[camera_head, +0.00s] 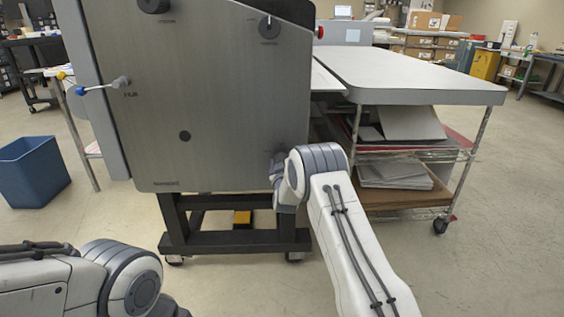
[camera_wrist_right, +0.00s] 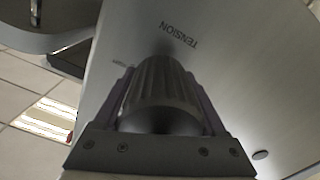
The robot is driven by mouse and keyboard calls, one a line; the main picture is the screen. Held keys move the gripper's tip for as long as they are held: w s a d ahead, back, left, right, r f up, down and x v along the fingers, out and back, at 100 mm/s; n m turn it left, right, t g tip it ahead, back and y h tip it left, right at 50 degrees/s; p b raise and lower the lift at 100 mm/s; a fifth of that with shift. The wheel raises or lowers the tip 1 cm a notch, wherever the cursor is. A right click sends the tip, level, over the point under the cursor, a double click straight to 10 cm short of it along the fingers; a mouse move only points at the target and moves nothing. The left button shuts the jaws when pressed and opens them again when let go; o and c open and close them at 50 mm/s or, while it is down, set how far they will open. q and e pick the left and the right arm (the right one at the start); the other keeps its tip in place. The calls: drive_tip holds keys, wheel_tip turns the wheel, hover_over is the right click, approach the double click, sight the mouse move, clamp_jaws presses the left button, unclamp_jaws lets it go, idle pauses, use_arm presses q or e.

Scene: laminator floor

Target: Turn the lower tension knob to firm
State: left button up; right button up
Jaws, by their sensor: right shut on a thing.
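The lower tension knob (camera_wrist_right: 160,96), a dark ribbed cylinder, stands out from the grey side panel (camera_head: 215,100) of the laminator. The word TENSION is printed beside it in the right wrist view. My right gripper (camera_wrist_right: 160,74) is shut on the knob, one finger along each side. A small printed mark shows near the left finger; its word is too small to read. In the head view my right gripper (camera_head: 277,168) is at the panel's lower right, where my arm hides the knob. The knob's pointer is not visible. My left gripper is out of view.
Two other dark knobs, one at the top left (camera_head: 154,5) and one at the upper right (camera_head: 269,28), sit on the panel. A lever (camera_head: 101,86) sticks out at left. A table (camera_head: 410,75) stands right, a blue bin (camera_head: 32,172) left. The floor in front is clear.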

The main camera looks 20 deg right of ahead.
drive_tip(key=shift+n, duration=0.6)
drive_tip(key=o, duration=1.3)
drive_tip(key=p+v, duration=0.1)
drive_tip(key=v, duration=0.9)
drive_tip(key=shift+s+p, duration=0.3)
drive_tip(key=b+x, duration=0.1)
drive_tip(key=x, duration=0.9)
drive_tip(key=shift+w+b, duration=0.3)
